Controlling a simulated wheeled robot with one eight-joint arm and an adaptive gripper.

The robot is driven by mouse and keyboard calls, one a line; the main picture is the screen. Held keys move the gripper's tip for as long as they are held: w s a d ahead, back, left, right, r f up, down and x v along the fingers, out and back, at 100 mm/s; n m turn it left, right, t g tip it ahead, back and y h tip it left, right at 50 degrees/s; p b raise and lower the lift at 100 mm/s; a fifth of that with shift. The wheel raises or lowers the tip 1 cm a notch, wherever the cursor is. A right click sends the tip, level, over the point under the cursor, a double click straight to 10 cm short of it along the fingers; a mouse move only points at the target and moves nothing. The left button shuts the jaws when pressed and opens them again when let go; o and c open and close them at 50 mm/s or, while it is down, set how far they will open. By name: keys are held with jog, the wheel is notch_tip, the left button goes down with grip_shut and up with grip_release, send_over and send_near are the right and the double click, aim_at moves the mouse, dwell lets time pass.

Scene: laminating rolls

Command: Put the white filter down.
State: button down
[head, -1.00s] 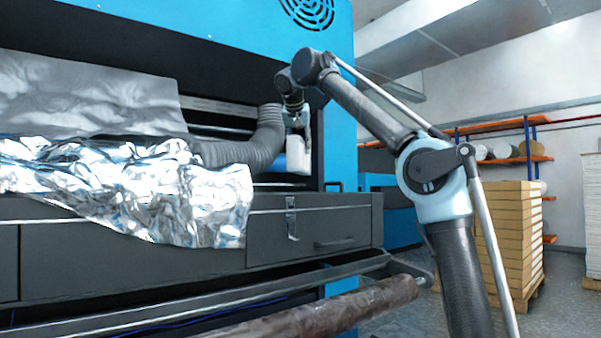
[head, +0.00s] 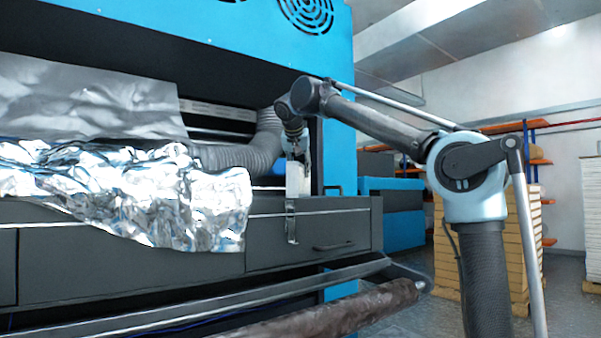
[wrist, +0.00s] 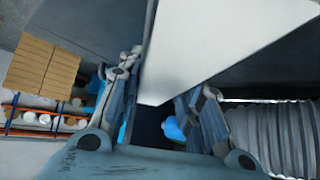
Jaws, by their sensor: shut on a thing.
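The white filter (head: 298,180) is a pale block hanging below my gripper (head: 297,155) in the head view, at the right end of the machine's dark front ledge. In the wrist view the filter (wrist: 215,40) is a large white slab between the fingers of my gripper (wrist: 165,88). My gripper is shut on it. In the head view the filter's lower end is near the ledge edge, above the drawer latch. I cannot tell whether it touches the ledge.
A ribbed grey hose (head: 245,152) curves just left of my gripper. Crumpled silver foil (head: 120,195) covers the ledge further left. A dark drawer front (head: 345,228) lies below, with a brown roll (head: 350,312) beneath it. Stacked boxes (head: 520,240) stand behind my arm.

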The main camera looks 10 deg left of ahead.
jog(key=c, duration=1.1)
grip_release()
jog(key=v, duration=1.2)
